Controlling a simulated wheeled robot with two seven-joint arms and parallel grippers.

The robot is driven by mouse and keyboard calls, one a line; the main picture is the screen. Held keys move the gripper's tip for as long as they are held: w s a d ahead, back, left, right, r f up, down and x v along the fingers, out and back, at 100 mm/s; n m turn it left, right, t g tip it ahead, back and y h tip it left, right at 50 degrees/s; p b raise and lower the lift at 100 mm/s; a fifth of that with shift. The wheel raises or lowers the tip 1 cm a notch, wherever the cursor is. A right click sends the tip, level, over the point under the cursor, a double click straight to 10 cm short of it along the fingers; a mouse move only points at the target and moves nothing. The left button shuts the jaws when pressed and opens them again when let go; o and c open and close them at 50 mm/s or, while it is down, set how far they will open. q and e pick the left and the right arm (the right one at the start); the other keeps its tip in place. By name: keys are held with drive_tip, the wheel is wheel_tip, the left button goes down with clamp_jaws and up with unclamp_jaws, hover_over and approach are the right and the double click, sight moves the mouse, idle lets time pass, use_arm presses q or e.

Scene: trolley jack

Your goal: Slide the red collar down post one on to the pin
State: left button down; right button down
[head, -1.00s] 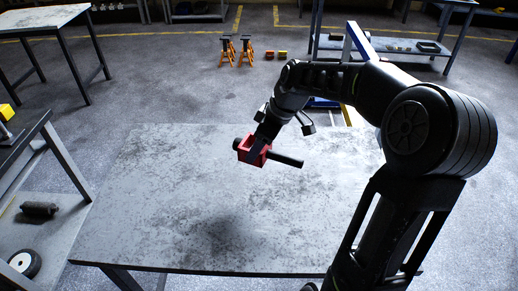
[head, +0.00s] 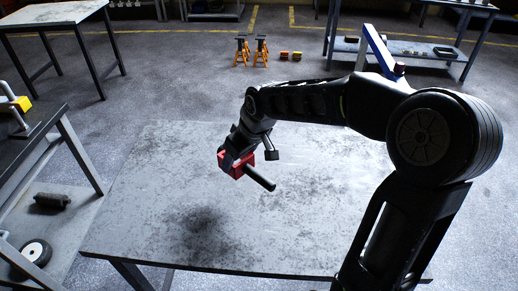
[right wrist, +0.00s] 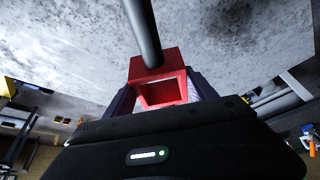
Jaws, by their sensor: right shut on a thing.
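The red collar (head: 237,165) is a boxy red piece held above the grey table top in the head view. A dark rod (head: 261,178) sticks out of it, down to the right. My right gripper (head: 229,159) is shut on the collar. In the right wrist view the collar (right wrist: 158,78) sits between the two fingers, with an open square hollow facing the camera and the dark rod (right wrist: 143,30) running away from it. I cannot make out post one or the pin. My left gripper is not in view.
The grey table (head: 130,225) below is bare. A darker bench (head: 30,130) on the left carries a yellow block (head: 20,103) on a grey support; a wheel (head: 36,252) lies on its lower shelf. Orange jack stands (head: 241,52) stand on the floor behind. A blue bar (head: 379,46) rises behind my right arm.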

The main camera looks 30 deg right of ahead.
drive_tip(key=w+a+m+h, duration=0.1)
drive_tip(key=w+a+m, duration=0.1)
drive_tip(key=a, duration=0.6)
drive_tip(key=shift+a+m, duration=0.25)
drive_tip(key=shift+m, duration=0.05)
drive_tip(key=shift+r, duration=0.2)
